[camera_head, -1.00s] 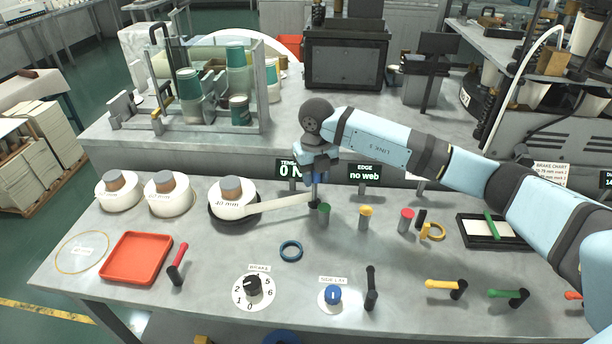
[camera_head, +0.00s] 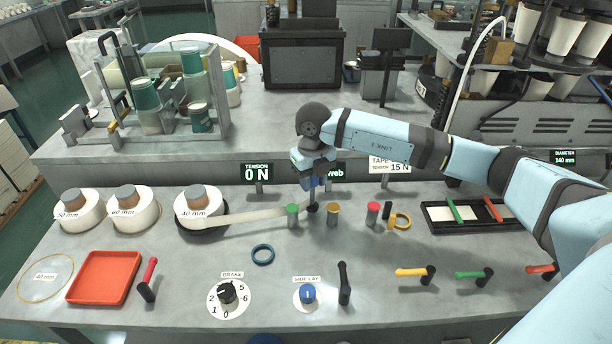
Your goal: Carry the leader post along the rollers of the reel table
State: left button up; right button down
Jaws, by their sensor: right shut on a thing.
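My right gripper (camera_head: 313,183) is shut on the leader post (camera_head: 313,208), a thin dark upright post, and holds it just above or at the table; the exact gap cannot be told. The post is between the green-topped roller (camera_head: 292,217) and the yellow-topped roller (camera_head: 333,216), slightly to their far side. A pale web (camera_head: 250,216) runs from the 40 mm reel (camera_head: 198,204) to the post and seems to pass the far side of the green roller. The red-topped roller (camera_head: 373,213) stands farther right. My left gripper is out of view.

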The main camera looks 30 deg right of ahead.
jog(key=shift+s+a+p, duration=0.75)
jog(key=shift+s+a, duration=1.65)
jog(key=shift+s, duration=1.7)
jog(key=shift+s+d+b, duration=0.9)
jog(key=shift+s+d, duration=1.55)
jog(key=shift+d, duration=1.7)
jog(key=shift+w+d+b, duration=1.2)
jog(key=shift+w+d, duration=1.75)
jog(key=shift+w, duration=1.4)
jog(key=shift+s+d+b, duration=1.2)
jog(key=shift+s+d, duration=2.2)
jog(key=shift+d, duration=1.95)
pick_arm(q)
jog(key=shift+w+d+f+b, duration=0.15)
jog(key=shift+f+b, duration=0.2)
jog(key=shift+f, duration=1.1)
pick_arm(e)
jog(key=shift+s+a+r, duration=0.1)
jog(key=shift+s+a, duration=0.35)
jog(key=shift+s, duration=0.3)
jog(key=shift+s+a+f, duration=0.1)
jog(key=shift+s+a, duration=0.4)
jog(key=shift+s, duration=0.2)
jog(key=shift+s+a+r, duration=0.1)
jog(key=shift+s+a, duration=0.35)
jog(key=shift+s, duration=0.3)
